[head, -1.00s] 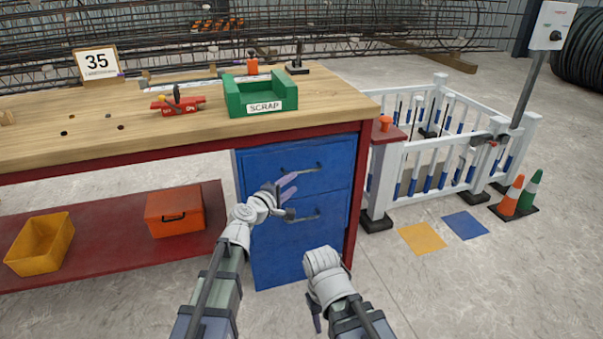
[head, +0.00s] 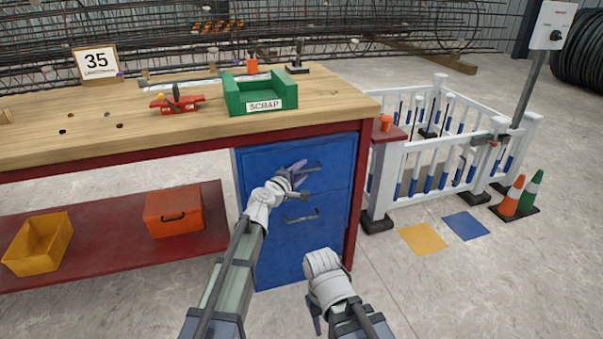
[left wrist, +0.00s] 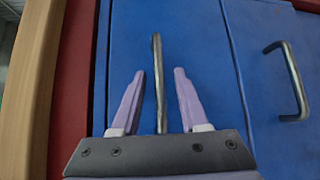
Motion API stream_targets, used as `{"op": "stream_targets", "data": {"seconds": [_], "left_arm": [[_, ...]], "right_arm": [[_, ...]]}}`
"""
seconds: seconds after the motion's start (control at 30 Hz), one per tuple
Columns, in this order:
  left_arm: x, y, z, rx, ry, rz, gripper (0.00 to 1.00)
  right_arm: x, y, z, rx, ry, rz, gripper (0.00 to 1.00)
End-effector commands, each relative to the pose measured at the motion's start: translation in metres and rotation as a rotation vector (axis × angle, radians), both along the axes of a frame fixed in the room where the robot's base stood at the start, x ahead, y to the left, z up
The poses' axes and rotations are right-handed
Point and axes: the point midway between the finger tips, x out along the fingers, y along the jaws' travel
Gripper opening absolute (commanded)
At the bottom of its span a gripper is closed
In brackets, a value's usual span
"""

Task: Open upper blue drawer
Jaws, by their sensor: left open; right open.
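The blue drawer unit hangs under the bench's right end. Its upper blue drawer (head: 262,168) is closed, with a dark bar handle (head: 318,166). The lower blue drawer (head: 285,255) is also closed, with its own handle (head: 302,217). My left gripper (head: 302,178) is open in front of the upper drawer. In the left wrist view, the upper handle (left wrist: 158,85) stands between the two open lilac fingers (left wrist: 158,95), apart from both. The lower handle (left wrist: 290,80) is to the right there. My right gripper (head: 314,312) hangs low before the unit, its fingers partly hidden by its wrist.
The wooden bench top (head: 130,145) overhangs the drawers. A green scrap bin (head: 261,92) stands on it. An orange toolbox (head: 173,212) and a yellow bin (head: 38,245) sit on the red lower shelf (head: 110,235).

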Motion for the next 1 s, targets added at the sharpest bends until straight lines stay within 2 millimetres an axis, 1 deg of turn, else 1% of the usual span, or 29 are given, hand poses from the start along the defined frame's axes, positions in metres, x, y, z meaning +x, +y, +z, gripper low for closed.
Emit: {"op": "stream_targets", "data": {"seconds": [0.2,0.23,0.6,1.0], "left_arm": [[0.0002,-0.0003,0.0000,0.000,0.000,0.000,0.44],[0.0002,-0.0003,0.0000,0.000,0.000,0.000,0.42],[0.0001,-0.0002,0.0000,0.001,0.000,0.000,0.00],[-0.0001,-0.0001,-0.0001,0.001,0.000,0.000,0.00]], "right_arm": [[0.0000,0.0000,0.0001,0.000,0.000,0.000,0.50],[0.0000,0.0000,0.0001,0.000,0.000,0.000,0.50],[0.0000,0.0000,0.0001,0.000,0.000,0.000,0.50],[0.0000,0.0000,0.0000,0.000,0.000,0.000,0.50]]}}
